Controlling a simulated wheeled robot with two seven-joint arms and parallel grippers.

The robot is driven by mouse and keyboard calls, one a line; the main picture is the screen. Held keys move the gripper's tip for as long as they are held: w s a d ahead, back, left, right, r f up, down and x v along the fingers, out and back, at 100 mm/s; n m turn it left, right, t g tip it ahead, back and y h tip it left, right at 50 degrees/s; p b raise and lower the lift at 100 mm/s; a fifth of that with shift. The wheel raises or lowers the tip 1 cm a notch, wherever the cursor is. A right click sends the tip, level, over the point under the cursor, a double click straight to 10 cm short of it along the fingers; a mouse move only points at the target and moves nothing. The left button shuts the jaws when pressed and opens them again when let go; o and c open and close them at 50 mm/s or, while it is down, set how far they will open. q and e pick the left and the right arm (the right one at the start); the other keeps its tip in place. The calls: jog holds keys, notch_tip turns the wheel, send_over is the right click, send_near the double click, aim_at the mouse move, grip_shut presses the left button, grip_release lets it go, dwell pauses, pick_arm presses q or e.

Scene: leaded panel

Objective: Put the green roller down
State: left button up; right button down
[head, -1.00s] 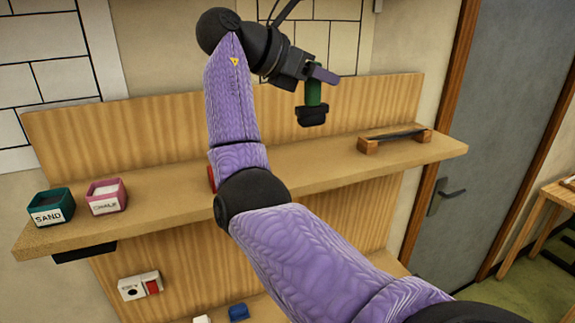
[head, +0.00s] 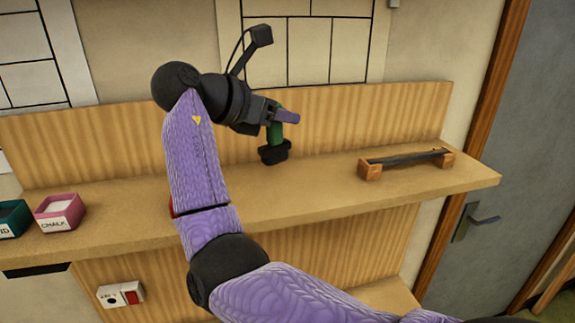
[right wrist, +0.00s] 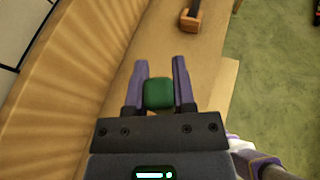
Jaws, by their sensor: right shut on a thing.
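The green roller has a green upright handle (head: 275,131) and a black block-like lower end (head: 274,153). My right gripper (head: 282,115) is shut on the green handle, with its purple fingers at the top. In the right wrist view, the green top (right wrist: 158,93) sits between the two fingers (right wrist: 158,80). The roller hangs upright over the back part of the wooden shelf (head: 320,200), its black end low. I cannot tell whether it touches the shelf. My left gripper is not in view.
A wooden rest with a dark bar (head: 408,160) stands on the shelf to the right of the roller. A pink chalk box (head: 60,212) and a green box (head: 12,218) stand at the left. The shelf between roller and rest is bare.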

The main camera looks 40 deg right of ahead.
aim_at(269, 151)
jog(key=f, duration=0.4)
jog(key=a+f+p, duration=0.1)
jog(key=f, duration=0.1)
jog(key=shift+f, duration=0.15)
jog(key=shift+d+f, duration=0.15)
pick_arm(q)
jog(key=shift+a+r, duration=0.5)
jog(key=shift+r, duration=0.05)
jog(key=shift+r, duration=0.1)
pick_arm(e)
jog(key=shift+c, duration=2.2)
grip_release()
jog(key=shift+f, duration=0.1)
pick_arm(q)
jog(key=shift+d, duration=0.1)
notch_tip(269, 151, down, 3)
jog(key=b, duration=0.3)
pick_arm(e)
jog(key=v, duration=1.2)
jog(key=shift+r, duration=0.25)
